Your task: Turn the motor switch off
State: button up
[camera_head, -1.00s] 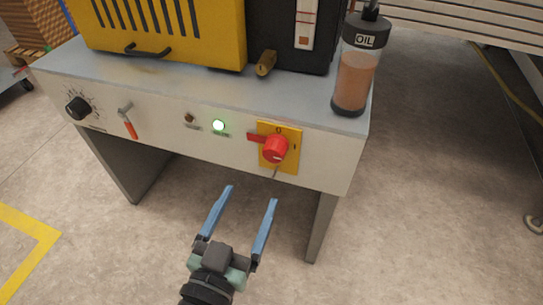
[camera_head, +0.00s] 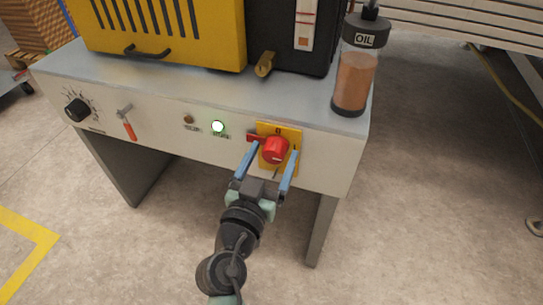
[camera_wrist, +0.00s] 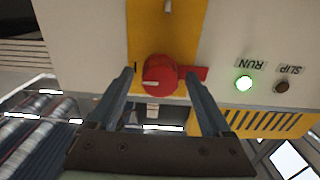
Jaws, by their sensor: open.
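The motor switch is a red rotary knob (camera_head: 275,150) on a yellow plate (camera_head: 292,134) at the right of the machine's front panel. A red lever tab sticks out to its left in the head view. The knob also shows in the wrist view (camera_wrist: 159,75), its tab pointing right there. My gripper (camera_head: 272,151) is open and empty, its two blue fingers on either side of the knob. In the wrist view my gripper (camera_wrist: 158,78) has its fingertips near the knob; I cannot tell whether they touch it or the tab.
A lit green RUN lamp (camera_head: 218,127) and a dark SLIP lamp (camera_head: 188,119) sit left of the switch. A small orange-handled lever (camera_head: 128,124) and black dial (camera_head: 77,109) are farther left. An OIL bottle (camera_head: 354,82) stands on the top right edge. Floor before the panel is clear.

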grip_shut()
dwell(0.5)
jog(key=shift+n, duration=0.3)
jog(key=n, duration=0.3)
jog(key=shift+n+p, duration=0.3)
jog(key=shift+n, duration=0.1)
jog(key=n+p, duration=0.1)
jog(key=n, duration=0.3)
jog(key=n+p, duration=0.2)
jog(key=n, duration=0.3)
jog(key=n+p, duration=0.1)
jog(key=n, duration=0.3)
jog(key=shift+f, duration=0.15)
jog(key=shift+n+p, duration=0.3)
jog(key=shift+n, duration=0.1)
